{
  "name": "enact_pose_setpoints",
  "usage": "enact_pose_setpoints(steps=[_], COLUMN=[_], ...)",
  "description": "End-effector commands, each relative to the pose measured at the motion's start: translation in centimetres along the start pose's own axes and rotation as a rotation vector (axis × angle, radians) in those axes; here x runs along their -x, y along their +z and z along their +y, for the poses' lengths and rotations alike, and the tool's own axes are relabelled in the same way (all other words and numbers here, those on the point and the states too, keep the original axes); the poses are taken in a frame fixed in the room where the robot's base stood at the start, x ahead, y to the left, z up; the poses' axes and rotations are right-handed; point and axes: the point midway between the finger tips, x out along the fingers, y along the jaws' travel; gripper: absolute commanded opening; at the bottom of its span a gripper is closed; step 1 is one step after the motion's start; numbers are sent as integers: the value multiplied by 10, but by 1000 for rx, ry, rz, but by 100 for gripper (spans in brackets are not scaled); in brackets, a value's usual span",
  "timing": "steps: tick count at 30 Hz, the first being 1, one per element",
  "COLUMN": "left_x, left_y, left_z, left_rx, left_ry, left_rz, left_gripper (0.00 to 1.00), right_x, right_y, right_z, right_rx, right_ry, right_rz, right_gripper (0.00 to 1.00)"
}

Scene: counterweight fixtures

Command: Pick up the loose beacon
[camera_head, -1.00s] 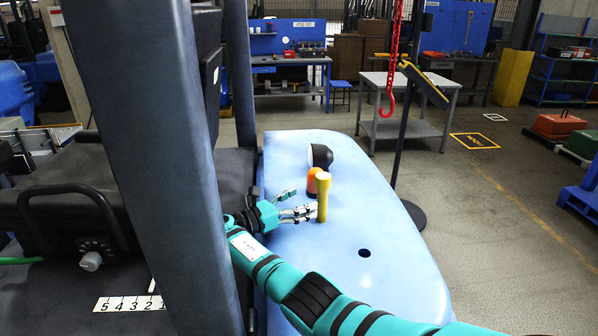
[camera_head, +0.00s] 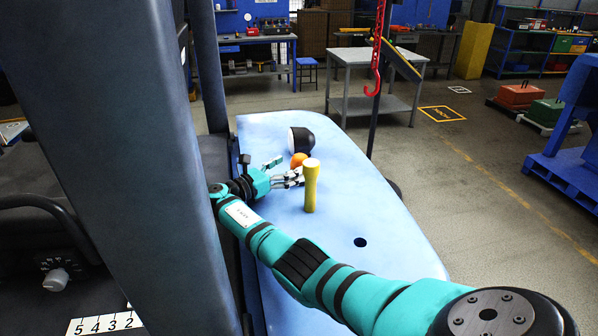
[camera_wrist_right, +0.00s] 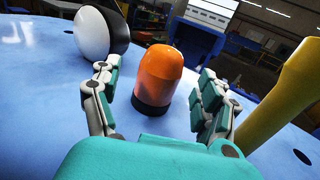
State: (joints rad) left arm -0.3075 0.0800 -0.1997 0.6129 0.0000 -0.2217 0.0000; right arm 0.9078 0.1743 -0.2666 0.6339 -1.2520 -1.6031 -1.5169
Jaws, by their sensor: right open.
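The orange beacon (camera_head: 298,159) with a dark base stands upright on the blue surface (camera_head: 330,240). It also shows in the right wrist view (camera_wrist_right: 158,72), between the open fingers with a gap on both sides. My right gripper (camera_head: 286,170) is open, low over the surface, and its fingers hide the beacon's lower part in the head view. In the wrist view the right gripper's fingers (camera_wrist_right: 157,90) point toward the beacon, and nothing is held. My left gripper is not in view.
A yellow post (camera_head: 310,188) stands close to the right of the fingers. A black and white rounded object (camera_head: 302,140) lies behind the beacon. A dark hole (camera_head: 360,242) is in the surface. A red hook (camera_head: 375,75) hangs beyond the surface. A dark column (camera_head: 110,170) rises at left.

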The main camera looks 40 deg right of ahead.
Motion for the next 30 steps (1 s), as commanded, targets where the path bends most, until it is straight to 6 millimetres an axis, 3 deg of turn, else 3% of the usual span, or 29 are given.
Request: enact_pose_setpoints(steps=[6, 10, 16, 30], left_x=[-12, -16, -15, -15], left_y=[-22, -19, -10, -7], left_z=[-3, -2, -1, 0], left_rx=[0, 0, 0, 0], left_ry=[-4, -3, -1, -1], left_rz=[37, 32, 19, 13], left_gripper=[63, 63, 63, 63], right_x=[-33, -46, -46, -46], right_y=[2, 3, 4, 4], right_z=[0, 0, 1, 0], right_rx=[-3, -2, -1, -1], right_ry=[-3, -1, 0, -1], right_rz=[-2, -1, 0, 0], right_gripper=[77, 77, 77, 17])
